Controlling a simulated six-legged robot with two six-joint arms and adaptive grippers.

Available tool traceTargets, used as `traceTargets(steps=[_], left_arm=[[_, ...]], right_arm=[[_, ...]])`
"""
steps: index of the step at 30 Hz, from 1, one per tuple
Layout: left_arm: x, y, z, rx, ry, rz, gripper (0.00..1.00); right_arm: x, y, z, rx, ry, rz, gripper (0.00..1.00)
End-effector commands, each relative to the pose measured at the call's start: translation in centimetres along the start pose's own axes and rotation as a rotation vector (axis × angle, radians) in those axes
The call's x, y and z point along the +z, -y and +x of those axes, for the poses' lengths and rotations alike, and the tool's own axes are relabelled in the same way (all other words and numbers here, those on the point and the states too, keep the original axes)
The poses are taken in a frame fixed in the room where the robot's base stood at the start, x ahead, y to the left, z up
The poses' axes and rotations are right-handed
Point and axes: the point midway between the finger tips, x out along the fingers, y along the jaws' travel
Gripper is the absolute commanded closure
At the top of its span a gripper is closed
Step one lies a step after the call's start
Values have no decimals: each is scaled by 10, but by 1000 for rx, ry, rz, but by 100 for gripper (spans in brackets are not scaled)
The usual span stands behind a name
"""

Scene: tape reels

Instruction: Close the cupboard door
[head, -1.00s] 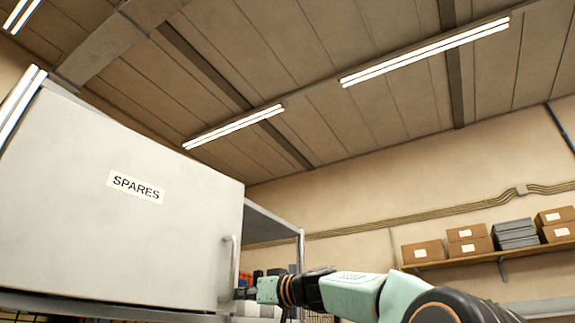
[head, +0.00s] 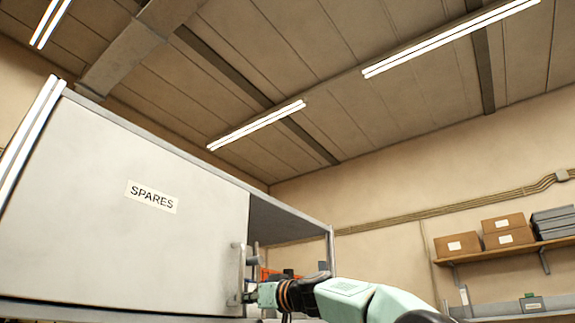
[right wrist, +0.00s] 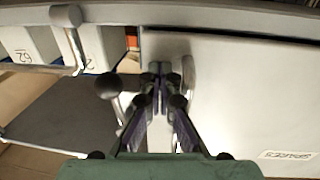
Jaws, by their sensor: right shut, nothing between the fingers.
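The cupboard door (head: 95,220) is a pale panel labelled SPARES, standing partly open, with the dark cupboard interior showing past its right edge in the head view. Its grey bar handle (head: 241,275) is near that edge. My right gripper (head: 250,293) is shut and empty beside the lower end of the handle. In the right wrist view, its closed fingertips (right wrist: 160,70) are by the edge of the door (right wrist: 245,95), just left of the handle (right wrist: 188,75). I cannot tell whether they touch it. My left gripper is not in view.
The cupboard's right post (head: 331,250) stands behind my right arm. Pale bins (right wrist: 45,45) show inside the cupboard in the wrist view, beside a grey lever with a round knob (right wrist: 107,82). A wall shelf (head: 500,251) with boxes is far right.

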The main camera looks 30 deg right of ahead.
Motion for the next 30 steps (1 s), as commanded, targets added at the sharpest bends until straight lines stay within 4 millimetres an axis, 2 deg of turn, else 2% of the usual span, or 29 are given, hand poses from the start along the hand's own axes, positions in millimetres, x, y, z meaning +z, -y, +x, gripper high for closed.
traceTargets(steps=[9,30], left_arm=[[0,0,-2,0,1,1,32],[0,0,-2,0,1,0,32]], right_arm=[[0,-8,-4,13,-1,0,100],[-1,-7,-3,9,-1,-2,100]])
